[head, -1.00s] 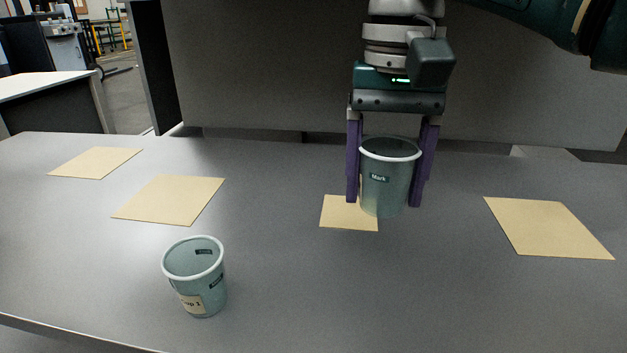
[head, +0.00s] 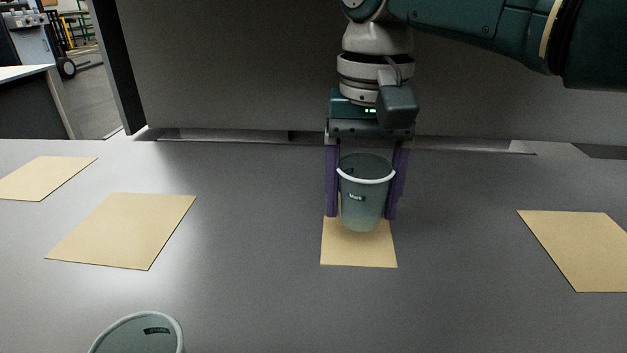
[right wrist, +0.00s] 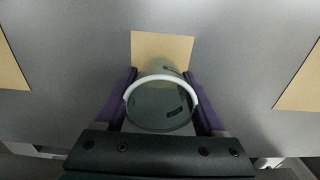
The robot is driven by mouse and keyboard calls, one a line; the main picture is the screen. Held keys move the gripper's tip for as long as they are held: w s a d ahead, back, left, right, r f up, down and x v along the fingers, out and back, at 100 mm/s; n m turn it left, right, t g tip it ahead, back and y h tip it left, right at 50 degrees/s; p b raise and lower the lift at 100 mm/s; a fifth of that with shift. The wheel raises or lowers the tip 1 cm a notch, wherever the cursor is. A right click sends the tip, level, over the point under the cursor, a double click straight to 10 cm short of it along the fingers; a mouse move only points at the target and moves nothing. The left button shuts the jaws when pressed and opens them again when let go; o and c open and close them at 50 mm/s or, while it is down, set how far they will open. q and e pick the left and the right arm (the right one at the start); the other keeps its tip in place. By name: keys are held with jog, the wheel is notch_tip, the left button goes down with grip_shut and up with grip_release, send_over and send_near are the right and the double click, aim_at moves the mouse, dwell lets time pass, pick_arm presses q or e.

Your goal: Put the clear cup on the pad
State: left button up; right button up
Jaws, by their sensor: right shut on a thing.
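A clear grey-green cup (head: 364,205) with a white rim and a small dark label is upright between the purple fingers of my right gripper (head: 362,195), which is shut on it. In the head view the cup overlaps the back part of a small tan pad (head: 358,252). I cannot tell whether its base touches the pad. In the right wrist view the cup (right wrist: 160,105) is between both fingers, with the pad (right wrist: 162,45) just beyond it. A second clear cup (head: 140,338) stands at the bottom left, cut off by the frame. My left gripper is not in view.
Larger tan pads lie on the grey table, at left (head: 122,230), far left (head: 45,178) and right (head: 580,250). A dark grey panel (head: 240,75) stands behind the table. The table around the small pad is clear.

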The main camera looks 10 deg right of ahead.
aim_at(360, 218)
notch_tip(360, 218, down, 3)
jog(key=shift+f+b, duration=0.1)
jog(key=shift+b, duration=0.6)
jog(key=shift+f, duration=0.15)
jog(key=o, duration=1.3)
